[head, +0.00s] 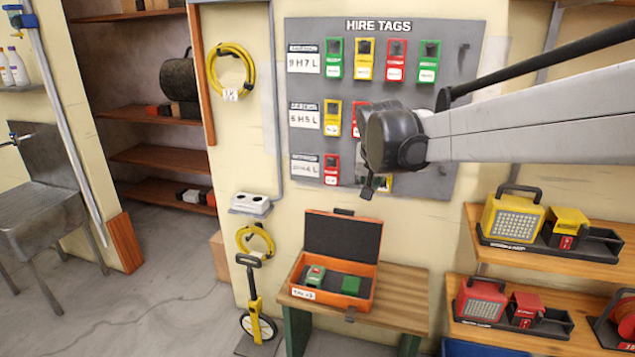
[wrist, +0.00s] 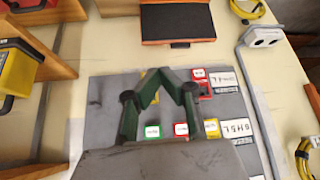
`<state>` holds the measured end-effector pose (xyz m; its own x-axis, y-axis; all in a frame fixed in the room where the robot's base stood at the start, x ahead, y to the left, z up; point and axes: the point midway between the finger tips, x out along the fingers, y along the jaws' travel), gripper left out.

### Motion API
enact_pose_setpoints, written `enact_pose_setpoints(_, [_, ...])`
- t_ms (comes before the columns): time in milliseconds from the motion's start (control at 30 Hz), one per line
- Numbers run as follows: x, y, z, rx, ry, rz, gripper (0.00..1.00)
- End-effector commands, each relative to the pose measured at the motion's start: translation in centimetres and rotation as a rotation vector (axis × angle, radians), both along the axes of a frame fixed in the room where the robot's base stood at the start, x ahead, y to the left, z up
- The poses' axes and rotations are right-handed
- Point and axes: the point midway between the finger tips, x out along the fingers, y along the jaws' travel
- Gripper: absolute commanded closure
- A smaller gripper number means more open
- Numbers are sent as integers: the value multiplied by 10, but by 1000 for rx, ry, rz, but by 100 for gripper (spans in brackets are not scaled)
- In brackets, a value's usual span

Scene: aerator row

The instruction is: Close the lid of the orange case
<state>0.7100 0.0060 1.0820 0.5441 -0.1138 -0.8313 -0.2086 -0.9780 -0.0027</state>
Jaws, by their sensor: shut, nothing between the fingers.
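The orange case (head: 338,300) sits on a small wooden table, with its lid (head: 343,237) standing open and tilted back toward the wall. The lid's dark inner lining faces out, and green-topped items lie in the base. In the wrist view the open lid (wrist: 176,20) shows at the top, with its orange edge and dark handle; the base is out of frame. My gripper (head: 367,188) is in front of the tag board, above the case and apart from it. In the wrist view my gripper (wrist: 166,76) is shut and empty.
The grey hire tags board (head: 465,60) hangs on the wall behind my arm. Shelves with a yellow lamp (head: 513,218) and a red lamp (head: 481,300) stand right of the table. A yellow measuring wheel (head: 257,315) stands left of it.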

Motion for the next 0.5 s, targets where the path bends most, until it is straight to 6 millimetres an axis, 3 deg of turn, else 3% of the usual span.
enact_pose_setpoints(100, [39,4,-9,-2,1,-21,100])
enact_pose_setpoints(500, [152,16,-65,-4,-2,-95,100])
